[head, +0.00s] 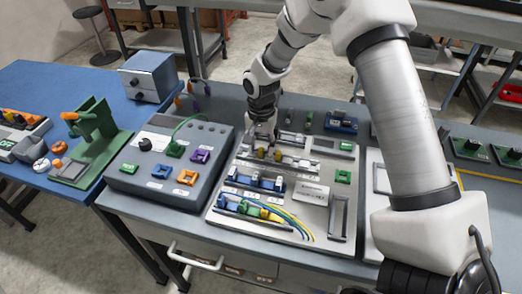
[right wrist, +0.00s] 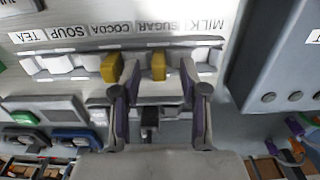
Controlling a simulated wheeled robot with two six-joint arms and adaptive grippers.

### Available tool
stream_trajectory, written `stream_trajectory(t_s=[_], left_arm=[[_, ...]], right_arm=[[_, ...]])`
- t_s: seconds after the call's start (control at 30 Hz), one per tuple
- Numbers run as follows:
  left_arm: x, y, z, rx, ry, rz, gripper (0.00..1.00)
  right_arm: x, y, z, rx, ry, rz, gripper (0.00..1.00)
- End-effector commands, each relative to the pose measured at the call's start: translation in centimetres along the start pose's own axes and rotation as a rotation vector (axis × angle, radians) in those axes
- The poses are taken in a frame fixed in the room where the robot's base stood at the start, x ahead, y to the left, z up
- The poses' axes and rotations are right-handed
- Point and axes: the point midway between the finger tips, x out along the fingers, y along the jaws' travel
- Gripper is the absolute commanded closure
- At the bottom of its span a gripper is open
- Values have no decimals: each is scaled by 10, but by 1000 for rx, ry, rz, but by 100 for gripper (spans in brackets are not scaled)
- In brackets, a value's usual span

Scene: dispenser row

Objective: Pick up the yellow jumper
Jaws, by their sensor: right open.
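Two yellow jumpers sit side by side on a light strip of the dispenser board. One yellow jumper (right wrist: 158,66) appears between my fingertips in the right wrist view, and the other yellow jumper (right wrist: 110,68) is just left of the left finger. In the head view they show as small yellow blocks (head: 277,156) below my right gripper (head: 264,139). My right gripper is open, its purple-padded fingers (right wrist: 159,76) apart on either side of the one jumper. I cannot tell whether either finger touches it. My left gripper is out of view.
The strip has several white blocks and a label row (right wrist: 125,38) reading milk, sugar, cocoa, soup and tea. A grey control box (head: 172,155) stands left of the board (head: 283,240). Blue and green modules and coloured wires lie close by. My right arm hides part of the table.

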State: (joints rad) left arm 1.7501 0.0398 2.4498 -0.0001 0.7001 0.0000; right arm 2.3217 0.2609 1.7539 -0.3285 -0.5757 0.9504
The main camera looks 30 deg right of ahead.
Motion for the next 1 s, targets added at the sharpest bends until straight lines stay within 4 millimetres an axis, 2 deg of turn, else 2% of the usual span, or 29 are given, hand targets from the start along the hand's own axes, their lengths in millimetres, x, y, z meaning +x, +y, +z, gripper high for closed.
stream_trajectory(t_s=[0.07, 0.1, 0.2, 0.23, 0.53, 0.67, 1.0], left_arm=[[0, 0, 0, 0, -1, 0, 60], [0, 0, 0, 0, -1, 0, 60], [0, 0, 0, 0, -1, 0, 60], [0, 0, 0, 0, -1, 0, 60], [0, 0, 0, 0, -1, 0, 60], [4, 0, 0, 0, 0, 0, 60], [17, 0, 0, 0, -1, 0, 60]], right_arm=[[0, 0, 0, 0, 0, 0, 60], [0, 0, 0, 0, 0, 0, 73], [0, 0, 0, 0, 0, 0, 97], [0, 0, 0, 0, 0, 0, 99], [-1, 0, 0, -1, 1, 0, 100], [-10, -1, -1, -1, 3, -2, 100], [-86, -1, -1, 0, 4, -3, 100]])
